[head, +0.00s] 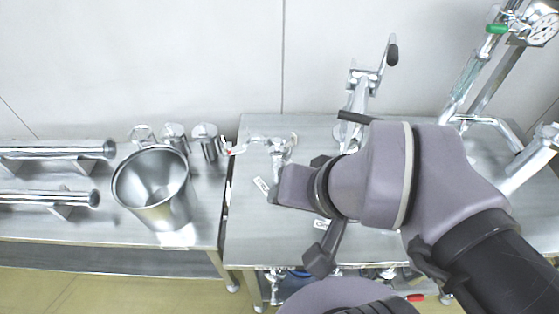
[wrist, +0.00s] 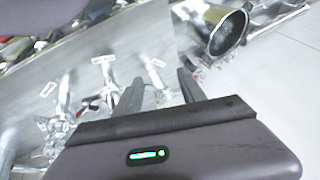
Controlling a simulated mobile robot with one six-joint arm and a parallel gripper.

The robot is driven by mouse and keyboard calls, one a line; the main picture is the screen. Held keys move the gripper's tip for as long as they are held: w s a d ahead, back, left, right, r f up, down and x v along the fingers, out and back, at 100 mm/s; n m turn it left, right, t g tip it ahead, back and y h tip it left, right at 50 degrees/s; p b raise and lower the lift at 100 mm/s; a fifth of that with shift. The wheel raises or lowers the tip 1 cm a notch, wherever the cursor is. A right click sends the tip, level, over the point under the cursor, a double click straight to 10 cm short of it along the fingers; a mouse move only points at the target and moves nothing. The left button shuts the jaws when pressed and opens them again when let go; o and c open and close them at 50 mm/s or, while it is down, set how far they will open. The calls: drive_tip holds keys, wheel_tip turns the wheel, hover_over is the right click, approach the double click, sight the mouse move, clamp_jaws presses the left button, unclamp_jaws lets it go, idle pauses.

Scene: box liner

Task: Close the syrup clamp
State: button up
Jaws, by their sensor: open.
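Silver pipe fittings with clamps stand on the steel table. The leftmost fitting (head: 278,148) has a red-tipped lever at its left, and a small white label (head: 262,185) lies in front of it. I cannot tell which fitting carries the syrup clamp, as the labels are too small to read. In the wrist view my gripper (wrist: 160,92) is open, its two dark fingers apart. A silver fitting (wrist: 157,84) shows between and beyond the fingers; contact cannot be judged. In the head view my arm hides part of the fittings.
A steel bucket (head: 155,190) stands on the left bench, with several small metal canisters (head: 206,140) behind it and metal tubes (head: 55,150) further left. A tall fitting with a black-ended handle (head: 392,55) rises at the back. Pipework (head: 480,65) stands at right.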

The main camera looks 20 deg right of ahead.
sight(245, 144)
drive_tip(key=shift+s+d+r, duration=0.15)
drive_tip(key=shift+s+d, duration=0.25)
drive_tip(key=shift+d, duration=0.15)
drive_tip(key=shift+n+g+y, duration=0.4)
drive_tip(key=shift+n+g, duration=0.1)
drive_tip(key=shift+n, duration=0.3)
drive_tip(key=w+r, duration=0.1)
drive_tip(key=w, duration=0.3)
drive_tip(key=w+r+p, duration=0.1)
drive_tip(key=w, duration=0.2)
drive_tip(key=shift+a+r, duration=0.15)
drive_tip(key=shift+r, duration=0.15)
clamp_jaws()
drive_tip(key=w+d+f+n+y+p, duration=0.1)
drive_tip(key=w+d+f+n+y, duration=0.2)
drive_tip(key=w, duration=0.9)
drive_tip(key=w+d+f+n+p, duration=0.15)
drive_tip(key=w+d+f, duration=0.45)
drive_tip(key=w, duration=0.6)
drive_tip(key=w+a+f+b, duration=0.3)
drive_tip(key=a+f+b, duration=0.1)
drive_tip(key=a+f, duration=0.4)
drive_tip(key=shift+a+n+g, duration=0.35)
drive_tip(key=shift+a+g, duration=0.05)
drive_tip(key=shift+a, duration=0.2)
